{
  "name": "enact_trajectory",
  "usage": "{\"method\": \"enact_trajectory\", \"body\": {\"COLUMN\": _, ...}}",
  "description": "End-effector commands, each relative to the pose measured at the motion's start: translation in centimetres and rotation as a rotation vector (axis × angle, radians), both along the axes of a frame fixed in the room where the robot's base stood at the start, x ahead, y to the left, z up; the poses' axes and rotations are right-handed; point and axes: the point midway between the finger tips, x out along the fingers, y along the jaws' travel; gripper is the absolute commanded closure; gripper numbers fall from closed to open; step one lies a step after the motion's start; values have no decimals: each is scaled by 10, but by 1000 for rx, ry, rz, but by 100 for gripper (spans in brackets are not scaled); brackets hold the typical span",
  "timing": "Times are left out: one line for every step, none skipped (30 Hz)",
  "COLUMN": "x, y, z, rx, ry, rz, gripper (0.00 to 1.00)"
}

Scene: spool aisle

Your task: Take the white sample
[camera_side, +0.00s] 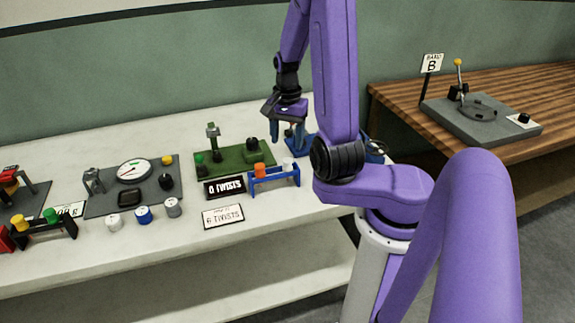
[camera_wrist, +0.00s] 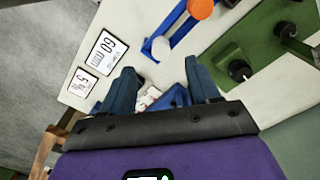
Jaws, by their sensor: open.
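The white sample (camera_side: 288,164) stands upright in a small blue rack (camera_side: 272,181), right of an orange one (camera_side: 260,169). In the wrist view, the white sample (camera_wrist: 160,48) shows in the blue rack (camera_wrist: 184,30), just beyond the space between my fingertips. The orange one (camera_wrist: 200,9) is further up. My gripper (camera_wrist: 162,75) is open with nothing between its dark blue fingers. In the side view, my gripper (camera_side: 291,119) hangs above the bench, behind the rack and apart from the white sample. Its fingertips are hard to make out there.
A green fixture (camera_side: 233,162) stands behind the rack, with a black sign (camera_side: 225,187) and a white card (camera_side: 223,216) nearby. A grey gauge board (camera_side: 107,204) and several small cylinders lie to the left. The front bench edge is clear. A wooden table (camera_side: 400,105) is at right.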

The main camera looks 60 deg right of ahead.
Motion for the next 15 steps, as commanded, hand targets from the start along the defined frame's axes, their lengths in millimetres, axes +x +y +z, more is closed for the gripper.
{"method": "enact_trajectory", "body": {"x": 0, "y": 0, "z": -7, "rx": 3, "ry": 3, "rz": 0, "gripper": 39}}
{"method": "enact_trajectory", "body": {"x": 0, "y": 0, "z": -10, "rx": 3, "ry": 2, "rz": 0, "gripper": 39}}
{"method": "enact_trajectory", "body": {"x": 0, "y": 0, "z": -13, "rx": 2, "ry": 2, "rz": 0, "gripper": 39}}
{"method": "enact_trajectory", "body": {"x": 0, "y": 0, "z": -15, "rx": 2, "ry": 1, "rz": 0, "gripper": 39}}
{"method": "enact_trajectory", "body": {"x": 0, "y": 0, "z": -17, "rx": 1, "ry": 1, "rz": 0, "gripper": 39}}
{"method": "enact_trajectory", "body": {"x": 0, "y": 0, "z": -18, "rx": 1, "ry": 1, "rz": 0, "gripper": 39}}
{"method": "enact_trajectory", "body": {"x": 0, "y": 0, "z": -19, "rx": 1, "ry": 1, "rz": 0, "gripper": 39}}
{"method": "enact_trajectory", "body": {"x": 0, "y": 0, "z": -20, "rx": 1, "ry": 0, "rz": 0, "gripper": 39}}
{"method": "enact_trajectory", "body": {"x": 0, "y": 0, "z": -21, "rx": 0, "ry": 0, "rz": 0, "gripper": 39}}
{"method": "enact_trajectory", "body": {"x": 0, "y": 0, "z": -23, "rx": 0, "ry": 0, "rz": 0, "gripper": 39}}
{"method": "enact_trajectory", "body": {"x": 0, "y": 0, "z": -25, "rx": 1, "ry": 1, "rz": 0, "gripper": 39}}
{"method": "enact_trajectory", "body": {"x": 0, "y": 0, "z": -28, "rx": 2, "ry": 2, "rz": 0, "gripper": 39}}
{"method": "enact_trajectory", "body": {"x": 0, "y": -1, "z": -31, "rx": 3, "ry": 2, "rz": 0, "gripper": 39}}
{"method": "enact_trajectory", "body": {"x": 0, "y": -1, "z": -35, "rx": 3, "ry": 2, "rz": 0, "gripper": 39}}
{"method": "enact_trajectory", "body": {"x": 0, "y": -2, "z": -40, "rx": 3, "ry": 3, "rz": 0, "gripper": 39}}
